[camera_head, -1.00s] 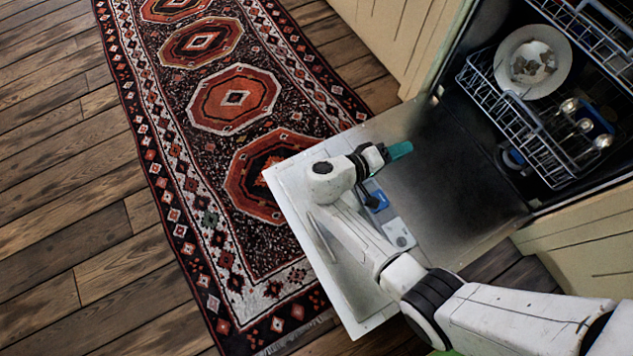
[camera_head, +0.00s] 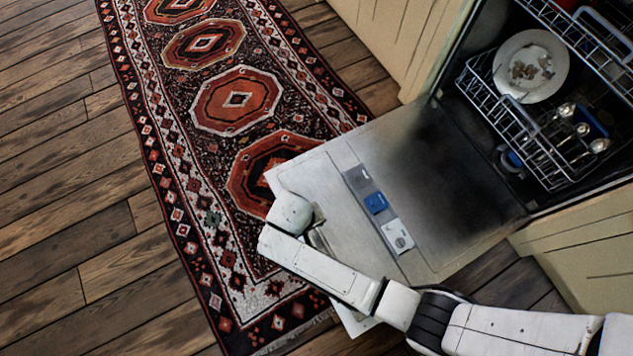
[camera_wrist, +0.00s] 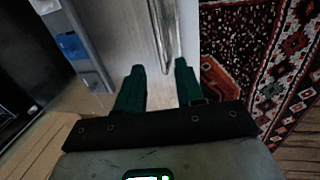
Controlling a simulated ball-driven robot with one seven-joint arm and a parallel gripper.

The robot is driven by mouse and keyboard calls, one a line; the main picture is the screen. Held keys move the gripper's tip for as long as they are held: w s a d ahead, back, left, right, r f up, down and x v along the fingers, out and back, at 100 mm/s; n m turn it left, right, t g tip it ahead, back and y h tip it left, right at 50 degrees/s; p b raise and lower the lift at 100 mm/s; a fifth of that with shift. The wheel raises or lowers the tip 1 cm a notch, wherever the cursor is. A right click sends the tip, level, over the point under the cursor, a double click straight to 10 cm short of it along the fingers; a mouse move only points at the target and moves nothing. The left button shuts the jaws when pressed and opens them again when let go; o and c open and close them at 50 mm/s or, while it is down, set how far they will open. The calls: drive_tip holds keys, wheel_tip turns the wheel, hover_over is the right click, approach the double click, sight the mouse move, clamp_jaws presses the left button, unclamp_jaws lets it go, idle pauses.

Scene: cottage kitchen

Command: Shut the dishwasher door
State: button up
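The dishwasher door (camera_head: 448,185) is down, lying out flat from the open dishwasher with its inner side up, and its outer end is over the rug. It also shows in the wrist view (camera_wrist: 120,35), with a long metal bar (camera_wrist: 165,35) near its outer edge. My gripper (camera_wrist: 159,68) is open, its two green fingers apart with nothing between them, close to the near end of that bar. I cannot tell whether it touches the door. In the head view my arm's end is over the door's outer left edge and hides the fingers.
A detergent dispenser with a blue part (camera_head: 376,203) is set in the door. The lower rack (camera_head: 520,125) holds a dirty plate (camera_head: 531,67) and cutlery. Cream cabinets (camera_head: 400,35) flank the dishwasher. A patterned rug (camera_head: 190,130) and open wooden floor lie to the left.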

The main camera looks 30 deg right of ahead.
sight(318, 229)
drive_tip(key=b+x, duration=0.3)
drive_tip(key=x, duration=0.5)
drive_tip(key=shift+f+b, duration=0.1)
drive_tip(key=shift+b, duration=0.3)
drive_tip(key=shift+c, duration=0.4)
clamp_jaws()
idle(0.5)
